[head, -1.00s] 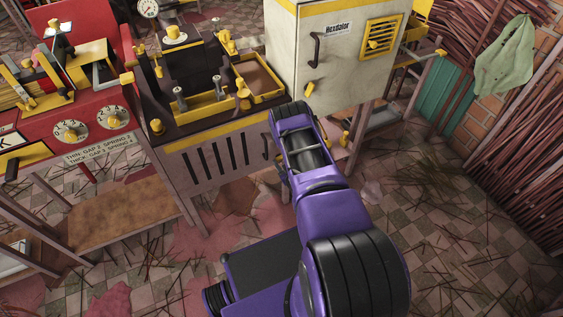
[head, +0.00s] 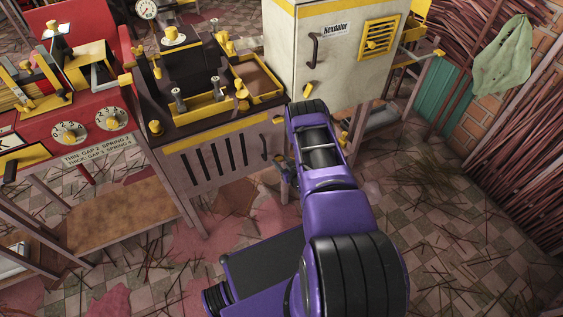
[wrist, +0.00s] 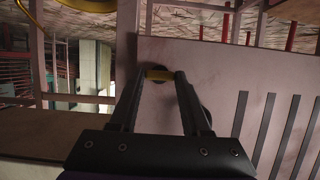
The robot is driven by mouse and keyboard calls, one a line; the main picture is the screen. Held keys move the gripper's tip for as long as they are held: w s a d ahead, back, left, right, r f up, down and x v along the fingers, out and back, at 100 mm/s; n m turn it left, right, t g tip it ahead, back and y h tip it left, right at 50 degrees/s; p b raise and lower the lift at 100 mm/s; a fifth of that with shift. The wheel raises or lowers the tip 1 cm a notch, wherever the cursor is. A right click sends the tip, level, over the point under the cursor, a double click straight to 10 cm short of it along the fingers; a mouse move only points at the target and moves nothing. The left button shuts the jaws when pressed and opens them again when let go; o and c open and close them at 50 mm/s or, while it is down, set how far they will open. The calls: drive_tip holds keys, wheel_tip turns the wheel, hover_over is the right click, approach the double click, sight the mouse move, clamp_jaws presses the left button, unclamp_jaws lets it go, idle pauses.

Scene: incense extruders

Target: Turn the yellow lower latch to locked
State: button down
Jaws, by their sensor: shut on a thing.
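The yellow lower latch (wrist: 159,75) is a short bar on a dark round base at the edge of the slotted panel. In the wrist view it lies crosswise between the fingertips of my gripper (wrist: 158,78), which is shut on it. In the head view my gripper (head: 284,171) is low at the right edge of the slotted panel (head: 205,168), partly behind my purple wrist, and I cannot make out the latch there. Another small yellow latch (head: 278,120) shows higher on that panel edge.
A dark door handle (head: 264,147) sits on the panel just left of my gripper. The cream cabinet (head: 338,75) stands above and to the right. The red machine (head: 88,105) with dials is at the left. The tiled floor at the right is mostly open, with scattered sticks.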

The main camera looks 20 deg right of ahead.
drive_tip(key=shift+c, duration=1.8)
unclamp_jaws()
drive_tip(key=p+v, duration=0.3)
drive_tip(key=v, duration=1.4)
drive_tip(key=shift+s+r, duration=0.15)
drive_tip(key=shift+d, duration=0.1)
